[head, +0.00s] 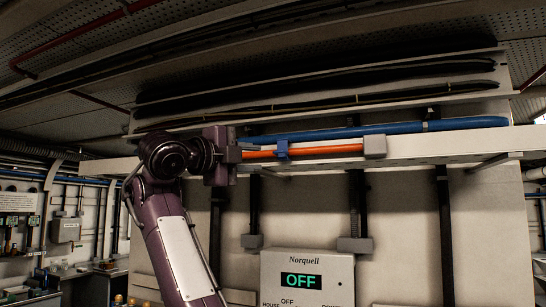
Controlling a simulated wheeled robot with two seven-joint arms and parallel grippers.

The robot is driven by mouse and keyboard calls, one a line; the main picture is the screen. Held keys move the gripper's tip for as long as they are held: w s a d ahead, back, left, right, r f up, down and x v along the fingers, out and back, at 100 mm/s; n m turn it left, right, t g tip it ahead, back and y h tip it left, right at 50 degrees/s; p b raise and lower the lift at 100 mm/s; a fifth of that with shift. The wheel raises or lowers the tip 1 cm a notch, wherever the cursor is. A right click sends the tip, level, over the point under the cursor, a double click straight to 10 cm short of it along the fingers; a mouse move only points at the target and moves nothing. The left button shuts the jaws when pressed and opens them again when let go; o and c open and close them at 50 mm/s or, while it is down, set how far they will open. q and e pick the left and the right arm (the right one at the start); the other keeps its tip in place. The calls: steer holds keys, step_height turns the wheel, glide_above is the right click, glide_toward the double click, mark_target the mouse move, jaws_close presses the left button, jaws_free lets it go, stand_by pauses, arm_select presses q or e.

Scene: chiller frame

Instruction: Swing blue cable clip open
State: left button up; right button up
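The blue cable clip (282,149) shows as a small blue piece across an orange bar (325,151), below a long blue cable (455,124). The picture does not show whether the clip is open or shut. My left gripper (232,156) is at the left end of the orange bar, to the left of the clip and apart from it. Its fingers are seen edge-on against a grey block, so their opening cannot be made out. My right gripper is not in view.
A grey block (375,146) sits at the orange bar's right end, on a pale ledge (440,147). Dark cables (330,87) run above. A Norquell box (307,278) reading OFF stands below. Dark vertical struts (445,225) cross the wall under the ledge.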

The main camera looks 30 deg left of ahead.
mark_target(277, 152)
arm_select(q)
steer(key=shift+m, duration=0.3)
steer(key=w+p, duration=0.2)
steer(key=w+d+r+p, duration=0.1)
steer(key=w+p, duration=0.1)
steer(key=w+r+p, duration=0.1)
steer(key=w+p, duration=0.1)
steer(key=w, duration=0.1)
steer(key=shift+d+r+p, duration=0.15)
steer(key=shift+p, duration=0.25)
steer(key=shift+c, duration=0.2)
jaws_close()
